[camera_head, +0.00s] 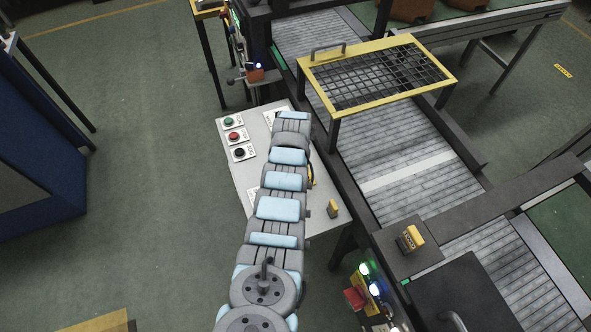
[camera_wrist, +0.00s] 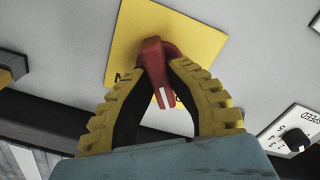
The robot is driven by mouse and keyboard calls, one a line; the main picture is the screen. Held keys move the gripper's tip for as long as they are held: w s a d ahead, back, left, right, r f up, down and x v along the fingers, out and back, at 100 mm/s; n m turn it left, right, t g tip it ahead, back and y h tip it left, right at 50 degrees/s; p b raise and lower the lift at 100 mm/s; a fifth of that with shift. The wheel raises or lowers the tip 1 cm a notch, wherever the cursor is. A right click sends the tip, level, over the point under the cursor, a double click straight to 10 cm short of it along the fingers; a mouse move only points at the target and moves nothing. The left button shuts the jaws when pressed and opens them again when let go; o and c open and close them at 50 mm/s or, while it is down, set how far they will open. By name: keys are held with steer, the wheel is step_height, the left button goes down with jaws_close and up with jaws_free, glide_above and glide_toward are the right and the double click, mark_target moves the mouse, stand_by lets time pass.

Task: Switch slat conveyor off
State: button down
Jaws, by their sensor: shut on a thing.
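A red rotary switch handle (camera_wrist: 153,58) stands on a yellow plate (camera_wrist: 126,38) in the wrist view. A white mark shows at its lower end. My gripper (camera_wrist: 158,74) is shut on the handle, with one yellow-and-black finger on each side. The plate's lettering is mostly hidden by the fingers. In the head view my arm lies over the grey control panel (camera_head: 240,172) and hides the handle. The slat conveyor (camera_head: 385,160) runs beside the panel; whether it is moving cannot be told.
Green (camera_head: 229,121), red (camera_head: 233,135) and black (camera_head: 239,152) buttons sit at the panel's left. A black speed dial (camera_wrist: 296,139) is right of my gripper in the wrist view. A yellow-framed mesh guard (camera_head: 318,73) stands over the conveyor. The floor left of the panel is clear.

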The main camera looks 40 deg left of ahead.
steer(key=shift+f+n, duration=0.1)
steer(key=shift+n, duration=0.6)
steer(key=c, duration=1)
jaws_free()
steer(key=shift+r, duration=0.2)
steer(key=shift+r, duration=0.5)
step_height(320, 180, up, 11)
steer(key=shift+f, duration=0.15)
